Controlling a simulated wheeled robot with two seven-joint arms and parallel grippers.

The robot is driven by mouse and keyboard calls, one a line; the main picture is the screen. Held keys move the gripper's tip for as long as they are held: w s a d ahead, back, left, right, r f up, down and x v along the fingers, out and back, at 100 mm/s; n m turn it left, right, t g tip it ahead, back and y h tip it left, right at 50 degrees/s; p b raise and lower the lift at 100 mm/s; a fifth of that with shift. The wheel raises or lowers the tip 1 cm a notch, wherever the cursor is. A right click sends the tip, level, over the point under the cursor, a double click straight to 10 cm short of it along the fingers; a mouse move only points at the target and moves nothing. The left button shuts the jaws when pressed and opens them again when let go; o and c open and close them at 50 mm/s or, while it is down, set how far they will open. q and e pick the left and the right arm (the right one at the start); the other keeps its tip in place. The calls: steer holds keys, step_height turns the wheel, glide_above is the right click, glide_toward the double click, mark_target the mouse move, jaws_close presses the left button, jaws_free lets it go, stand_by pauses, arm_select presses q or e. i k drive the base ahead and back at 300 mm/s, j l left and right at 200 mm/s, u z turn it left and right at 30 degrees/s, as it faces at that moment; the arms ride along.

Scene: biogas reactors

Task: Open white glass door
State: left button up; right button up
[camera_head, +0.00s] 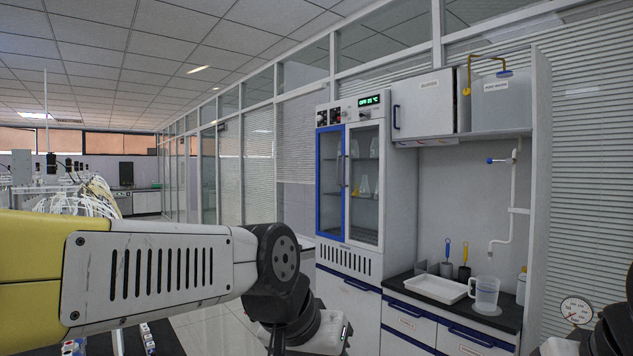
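The white-framed glass door (365,186) is the right door of a tall white cabinet, right of centre. It looks shut, with flasks behind its glass. A dark vertical handle (345,171) stands near its left edge, beside the blue-framed glass door (330,183) on the left. My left arm reaches in from the left, in front of and below the cabinet doors. Its wrist bends down at the bottom edge, and its gripper fingers are not visible. Only a dark part of my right arm shows at the bottom right corner; its gripper is out of view.
Right of the cabinet, a dark counter (405,287) holds a white tray (436,289) and a clear measuring jug (485,294). Above it, a shelf bears a white box (430,103) and a water container (499,100). A round gauge (576,310) is at the lower right.

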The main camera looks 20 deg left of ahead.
mark_target(382, 121)
steer(key=u, duration=0.8)
steer(key=i+l+u, duration=0.2)
steer(key=i+u, duration=0.2)
steer(key=i+l+u, duration=0.35)
steer(key=i, duration=0.15)
